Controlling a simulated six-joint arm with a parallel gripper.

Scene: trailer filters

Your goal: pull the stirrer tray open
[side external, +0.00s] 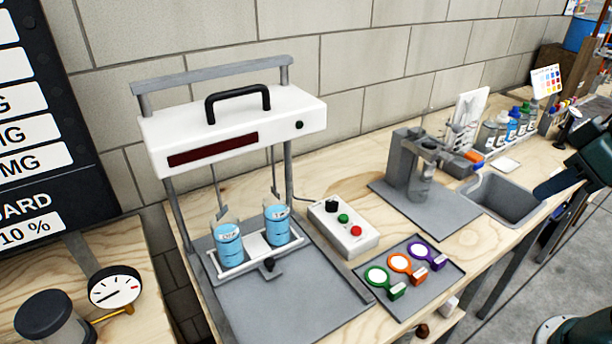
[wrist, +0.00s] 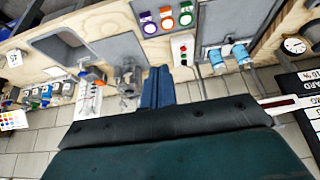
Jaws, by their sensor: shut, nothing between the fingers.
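The stirrer tray (side external: 247,257) is a small pale tray under the white stirrer head (side external: 232,122). In the wrist view the cans (wrist: 219,62) show at the upper right. My gripper (side external: 541,191) is at the right edge of the side view, above the sink side of the bench, far from the tray. Its blue fingers (wrist: 158,82) are together and empty. The tray's underside and rear are hidden.
A white button box (side external: 345,232) stands right of the stirrer. A dark tray with three coloured filters (side external: 402,272) lies in front of it. A grey stand (side external: 412,165), a sink (side external: 500,197) and several bottles lie between the stirrer and my gripper. A black-handled carry bar (side external: 238,100) tops the stirrer head.

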